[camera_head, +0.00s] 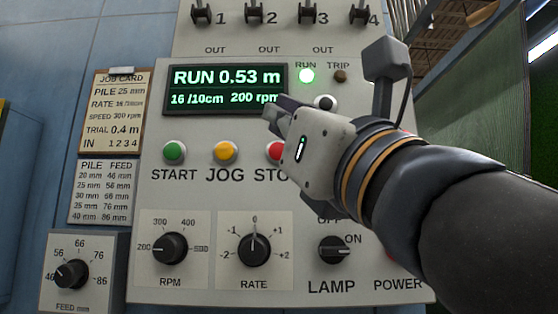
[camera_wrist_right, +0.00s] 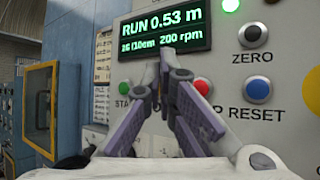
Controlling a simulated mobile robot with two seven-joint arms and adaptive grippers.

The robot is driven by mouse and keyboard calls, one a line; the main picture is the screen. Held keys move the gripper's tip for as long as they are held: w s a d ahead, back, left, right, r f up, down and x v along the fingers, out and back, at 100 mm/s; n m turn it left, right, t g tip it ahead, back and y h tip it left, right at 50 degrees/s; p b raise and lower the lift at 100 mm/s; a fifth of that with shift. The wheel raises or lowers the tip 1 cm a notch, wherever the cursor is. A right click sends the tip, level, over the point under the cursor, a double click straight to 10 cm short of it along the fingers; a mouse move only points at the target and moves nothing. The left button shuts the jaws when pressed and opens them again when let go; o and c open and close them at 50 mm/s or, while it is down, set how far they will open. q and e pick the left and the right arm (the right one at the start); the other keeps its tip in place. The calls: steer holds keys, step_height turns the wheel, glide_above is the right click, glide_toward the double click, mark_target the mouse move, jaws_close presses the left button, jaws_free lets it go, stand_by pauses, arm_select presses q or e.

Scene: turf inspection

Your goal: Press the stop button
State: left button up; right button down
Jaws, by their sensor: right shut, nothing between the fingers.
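The red stop button (camera_head: 275,151) is on the control panel right of the yellow jog button (camera_head: 225,151); my right gripper partly covers it and its label. It also shows in the right wrist view (camera_wrist_right: 202,86), right of the fingers. My right gripper (camera_head: 274,106) is shut and empty, its fingertips over the display's lower right corner, above the stop button in the picture. In the wrist view its fingertips (camera_wrist_right: 166,62) meet just below the display. I cannot tell the gap to the panel; no contact with the button shows. My left gripper is not in view.
The display (camera_head: 225,89) reads RUN 0.53 m and the green run lamp (camera_head: 307,76) is lit. The green start button (camera_head: 174,151) is left of jog. The blue reset button (camera_wrist_right: 258,90) and black zero button (camera_wrist_right: 253,36) are close right of stop. Knobs and switches surround them.

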steer(key=shift+d+r, duration=0.25)
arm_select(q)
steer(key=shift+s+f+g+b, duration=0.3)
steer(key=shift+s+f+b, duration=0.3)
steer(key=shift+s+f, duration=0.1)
arm_select(e)
steer(key=w, duration=0.8)
steer(key=shift+w, duration=0.35)
steer(key=shift+w, duration=0.15)
stand_by(0.4)
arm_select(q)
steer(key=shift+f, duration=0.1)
arm_select(e)
steer(key=shift+w, duration=0.3)
